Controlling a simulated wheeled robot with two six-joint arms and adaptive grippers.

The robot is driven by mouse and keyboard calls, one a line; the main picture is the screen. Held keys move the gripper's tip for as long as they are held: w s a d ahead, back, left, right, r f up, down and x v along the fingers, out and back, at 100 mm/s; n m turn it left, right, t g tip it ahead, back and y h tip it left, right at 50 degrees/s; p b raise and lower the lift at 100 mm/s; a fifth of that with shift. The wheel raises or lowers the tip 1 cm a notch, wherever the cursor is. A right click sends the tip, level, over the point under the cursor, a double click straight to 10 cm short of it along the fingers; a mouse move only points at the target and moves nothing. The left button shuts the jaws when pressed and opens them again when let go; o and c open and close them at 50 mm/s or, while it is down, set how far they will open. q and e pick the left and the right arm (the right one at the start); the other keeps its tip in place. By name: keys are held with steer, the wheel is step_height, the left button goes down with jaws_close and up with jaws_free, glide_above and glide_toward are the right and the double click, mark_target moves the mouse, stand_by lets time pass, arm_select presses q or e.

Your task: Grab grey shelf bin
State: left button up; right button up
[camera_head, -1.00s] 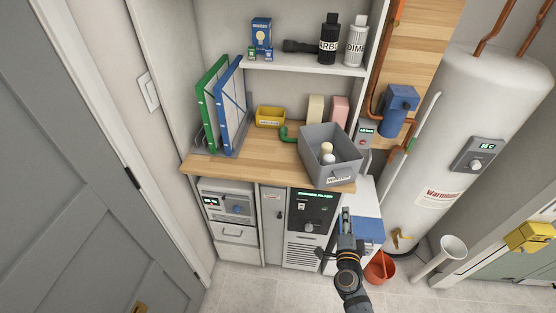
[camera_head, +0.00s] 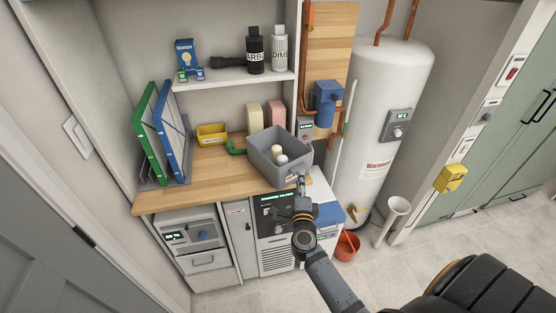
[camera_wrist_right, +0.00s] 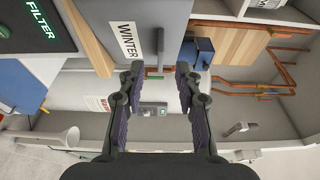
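The grey bin (camera_head: 262,168) sits on the right end of the wooden counter in the head view. It is open-topped and holds two small rounded items, one cream and one white. In the right wrist view, the bin's grey wall (camera_wrist_right: 95,12) carries a "WINTER" label, with a dark upright handle beside it. My right gripper (camera_head: 301,177) is at the bin's front right edge. In the wrist view my right gripper (camera_wrist_right: 159,85) is open, with the handle just beyond the gap between its fingers. Contact is not visible. My left gripper is not in view.
A blue-framed filter (camera_head: 171,132) and a green-framed one stand on the counter's left. A yellow bin (camera_head: 212,134) and pink box (camera_head: 276,114) are behind. A shelf (camera_head: 235,79) hangs above. A white tank (camera_head: 385,110) and red bucket (camera_head: 347,246) are to the right.

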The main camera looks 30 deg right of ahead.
steer(key=x, duration=0.5)
steer(key=shift+w+p, duration=0.1)
steer(key=shift+p, duration=0.3)
steer(key=shift+a+r, duration=0.1)
steer(key=c, duration=0.3)
jaws_close()
